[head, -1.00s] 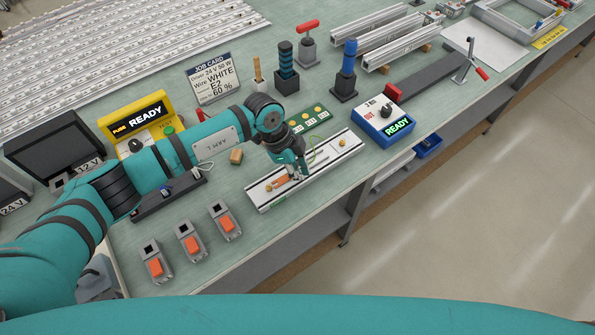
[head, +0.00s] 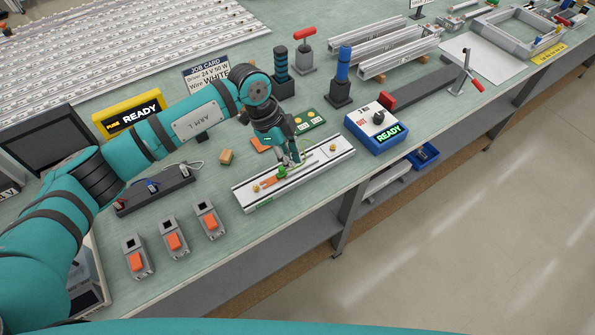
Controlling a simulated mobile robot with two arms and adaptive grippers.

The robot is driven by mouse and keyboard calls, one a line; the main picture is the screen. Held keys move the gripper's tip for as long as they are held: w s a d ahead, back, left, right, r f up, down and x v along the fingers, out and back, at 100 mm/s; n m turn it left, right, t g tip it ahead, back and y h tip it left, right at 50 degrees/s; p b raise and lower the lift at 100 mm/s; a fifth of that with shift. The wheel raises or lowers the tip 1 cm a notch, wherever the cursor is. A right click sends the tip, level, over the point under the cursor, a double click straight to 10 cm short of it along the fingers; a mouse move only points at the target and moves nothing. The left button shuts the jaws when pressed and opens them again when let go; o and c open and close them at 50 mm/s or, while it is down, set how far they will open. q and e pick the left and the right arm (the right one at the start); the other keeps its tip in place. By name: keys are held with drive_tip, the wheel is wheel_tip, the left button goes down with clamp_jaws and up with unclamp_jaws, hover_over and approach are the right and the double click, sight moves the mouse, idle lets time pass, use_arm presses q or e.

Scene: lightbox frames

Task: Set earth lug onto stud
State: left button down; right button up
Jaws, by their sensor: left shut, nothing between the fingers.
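My left gripper (head: 296,162) is shut and empty, just above the middle of the pale metal channel (head: 318,166). A small green piece (head: 281,172), which may be the earth lug, sits in the channel just left of the fingertips. It seems apart from them. An orange piece (head: 268,181) lies beside it to the left. A brass-coloured stud-like piece (head: 255,188) stands near the left end and another (head: 333,147) near the right end. A thin wire shows by the fingers. I cannot tell whether the lug is around a stud. My right gripper is out of view.
Orange-topped grey blocks (head: 173,241) stand in front on the left. A green card (head: 310,121) lies behind the channel. A blue READY box (head: 376,128) stands to the right. The bench's front edge runs just in front of the channel.

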use_arm(q)
drive_tip(key=v, duration=0.3)
drive_tip(key=shift+s+d+r+b, duration=0.15)
drive_tip(key=shift+d+r+b, duration=0.15)
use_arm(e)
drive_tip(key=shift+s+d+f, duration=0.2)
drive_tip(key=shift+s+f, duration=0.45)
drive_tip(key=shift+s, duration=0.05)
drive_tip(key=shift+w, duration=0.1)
